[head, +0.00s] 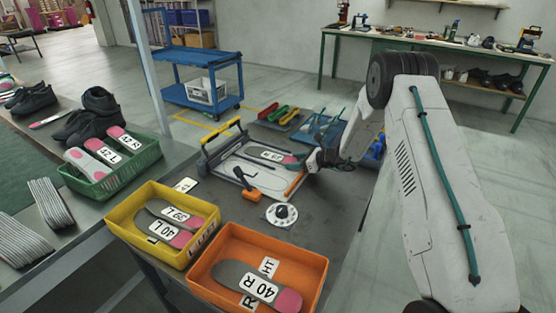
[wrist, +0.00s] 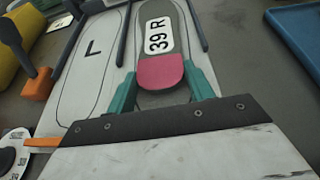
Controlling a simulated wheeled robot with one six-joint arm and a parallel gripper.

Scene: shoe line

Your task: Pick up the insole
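A grey insole with a pink end and a "39 R" label (head: 266,153) lies on a white board (head: 245,180) with foot outlines. It also shows in the wrist view (wrist: 160,50), over the right-hand outline, with the pink end nearest me. My gripper (wrist: 161,84) has its two teal fingers on either side of the pink end, very close to its edges. Whether they touch or press it I cannot tell. In the head view my gripper (head: 303,160) is at the insole's right end, partly hidden by my wrist. The outline marked "L" (wrist: 88,60) is bare.
A yellow bin (head: 125,222) and an orange bin (head: 205,290) hold labelled insoles in front. A green basket (head: 100,190) stands left.

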